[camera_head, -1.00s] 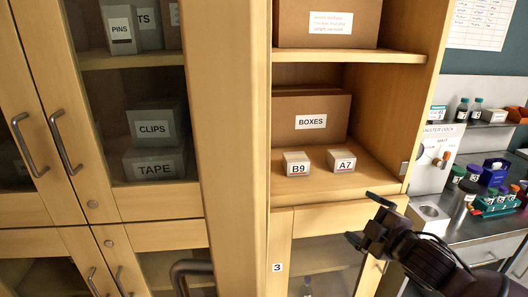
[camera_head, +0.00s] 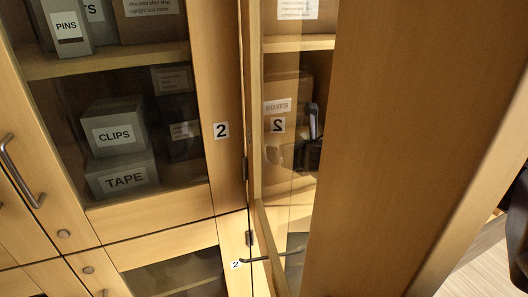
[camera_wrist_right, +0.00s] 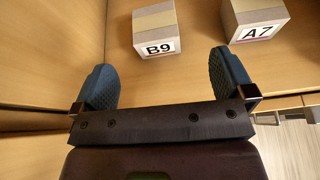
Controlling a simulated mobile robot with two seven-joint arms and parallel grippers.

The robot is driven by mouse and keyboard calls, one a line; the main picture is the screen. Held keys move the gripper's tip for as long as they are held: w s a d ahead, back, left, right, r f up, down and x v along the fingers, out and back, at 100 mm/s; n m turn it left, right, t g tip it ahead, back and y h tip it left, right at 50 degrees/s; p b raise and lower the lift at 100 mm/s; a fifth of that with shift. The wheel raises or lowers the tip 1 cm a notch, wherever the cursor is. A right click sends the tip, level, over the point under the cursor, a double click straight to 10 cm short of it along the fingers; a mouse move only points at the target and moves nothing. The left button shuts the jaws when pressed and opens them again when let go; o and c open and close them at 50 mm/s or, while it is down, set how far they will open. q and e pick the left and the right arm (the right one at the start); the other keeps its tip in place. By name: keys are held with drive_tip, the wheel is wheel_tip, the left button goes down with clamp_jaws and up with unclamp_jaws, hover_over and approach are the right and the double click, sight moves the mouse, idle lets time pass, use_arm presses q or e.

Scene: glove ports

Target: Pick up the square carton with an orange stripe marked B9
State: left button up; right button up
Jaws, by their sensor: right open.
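The B9 carton (camera_wrist_right: 155,29) shows in the right wrist view, a small square box with a tan top, a paler band across it and a white B9 label. In the head view a dark shape behind the door glass looks like my right gripper (camera_head: 312,130); the B9 carton is not discernible there. My left gripper is not in view.
The A7 carton (camera_wrist_right: 256,18) stands close to the right of B9. The CLIPS box (camera_head: 116,127) and TAPE box (camera_head: 121,176) sit behind glass at left.

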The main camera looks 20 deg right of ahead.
drive_tip(key=shift+w+f, duration=0.1)
drive_tip(key=shift+w, duration=0.25)
drive_tip(key=x, duration=0.4)
drive_tip(key=shift+w+f, duration=0.1)
drive_tip(key=shift+w, duration=0.3)
drive_tip(key=shift+a+p+x, duration=0.25)
drive_tip(key=shift+p+x, duration=0.15)
drive_tip(key=shift+x, duration=0.75)
drive_tip(key=shift+a+p+x, duration=0.25)
drive_tip(key=shift+p+x, duration=0.1)
drive_tip(key=shift+x, duration=0.8)
drive_tip(key=shift+w+d+f, duration=0.1)
drive_tip(key=shift+w+f, duration=0.1)
drive_tip(key=shift+w, duration=0.2)
drive_tip(key=shift+c, duration=0.5)
drive_tip(key=c, duration=1)
